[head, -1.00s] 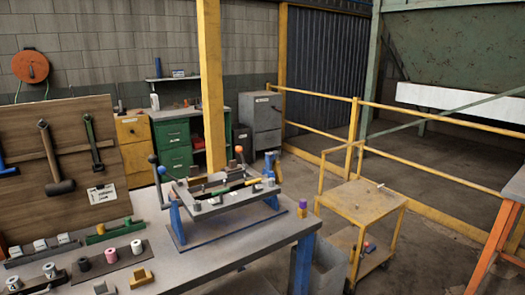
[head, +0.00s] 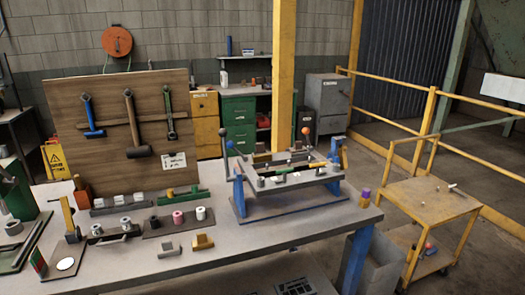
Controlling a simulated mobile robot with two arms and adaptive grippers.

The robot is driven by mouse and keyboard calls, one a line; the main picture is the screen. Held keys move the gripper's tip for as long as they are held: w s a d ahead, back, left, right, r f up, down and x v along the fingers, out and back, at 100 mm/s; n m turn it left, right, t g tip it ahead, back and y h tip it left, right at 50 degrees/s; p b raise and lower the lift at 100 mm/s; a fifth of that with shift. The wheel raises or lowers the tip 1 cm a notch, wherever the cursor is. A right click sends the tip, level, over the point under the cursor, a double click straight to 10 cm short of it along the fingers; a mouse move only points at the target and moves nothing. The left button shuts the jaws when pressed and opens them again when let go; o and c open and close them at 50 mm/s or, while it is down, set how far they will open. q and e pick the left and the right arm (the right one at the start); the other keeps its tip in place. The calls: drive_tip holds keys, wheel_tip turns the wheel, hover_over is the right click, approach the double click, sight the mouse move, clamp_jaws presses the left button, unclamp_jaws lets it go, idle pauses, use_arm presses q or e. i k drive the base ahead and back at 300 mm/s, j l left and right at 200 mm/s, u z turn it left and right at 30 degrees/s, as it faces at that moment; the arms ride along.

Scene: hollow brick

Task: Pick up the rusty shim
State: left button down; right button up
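I cannot pick out the rusty shim with certainty in the head view. A small brassy-brown stepped block (head: 203,242) lies near the front of the grey workbench (head: 250,238), beside a similar grey block (head: 165,250). A reddish-brown piece (head: 82,191) stands by the left foot of the wooden tool board. A blue-ended clamping frame (head: 290,182) on the right part of the bench holds several small parts, too small to tell apart. Neither of my grippers shows in the head view.
The tool board (head: 145,165) carries hammers and a wrench. A dark tray (head: 152,228) holds several spools. A purple-and-yellow piece (head: 364,198) stands at the bench's right corner.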

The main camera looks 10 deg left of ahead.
sight(260, 147)
drive_tip(key=u, duration=0.3)
drive_tip(key=i+l+u, duration=0.2)
drive_tip(key=u, duration=0.15)
drive_tip(key=i+l+u, duration=0.35)
drive_tip(key=l+u, duration=0.3)
drive_tip(key=i+j, duration=0.05)
